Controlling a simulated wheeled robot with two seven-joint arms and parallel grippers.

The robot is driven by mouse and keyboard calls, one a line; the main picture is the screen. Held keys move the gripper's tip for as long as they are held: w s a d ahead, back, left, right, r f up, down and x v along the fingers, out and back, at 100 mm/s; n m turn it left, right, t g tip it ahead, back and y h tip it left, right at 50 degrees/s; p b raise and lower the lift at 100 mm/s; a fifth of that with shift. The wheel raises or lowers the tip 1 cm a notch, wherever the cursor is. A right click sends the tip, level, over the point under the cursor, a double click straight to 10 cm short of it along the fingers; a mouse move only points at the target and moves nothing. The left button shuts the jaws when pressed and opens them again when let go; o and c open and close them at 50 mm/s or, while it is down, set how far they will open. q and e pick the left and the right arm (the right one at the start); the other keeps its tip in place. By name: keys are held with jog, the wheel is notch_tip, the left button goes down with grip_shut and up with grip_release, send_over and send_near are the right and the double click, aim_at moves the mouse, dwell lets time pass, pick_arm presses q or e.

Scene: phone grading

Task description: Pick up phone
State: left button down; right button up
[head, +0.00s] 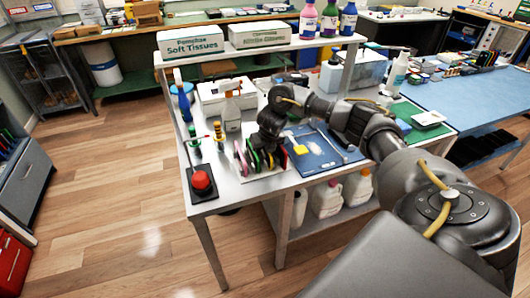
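Several thin, phone-like slabs with coloured edges stand upright side by side in a rack (258,158) near the front of the table. Which one is the phone of the task I cannot tell. My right gripper (268,140) is directly over this rack, pointing down, with its fingertips at or just above the tops of the slabs. The fingers are dark and small here, so whether they are open or shut on a slab is unclear. A flat, light device (428,118) lies on a green mat at the table's right. My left gripper is not in view.
A red button (201,180) on a dark base sits at the front left corner. A blue mat (322,150) with a yellow item lies right of the rack. A shelf with tissue boxes (190,40) spans the back.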

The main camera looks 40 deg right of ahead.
jog(key=shift+c, duration=0.5)
grip_shut()
jog(key=shift+r, duration=0.15)
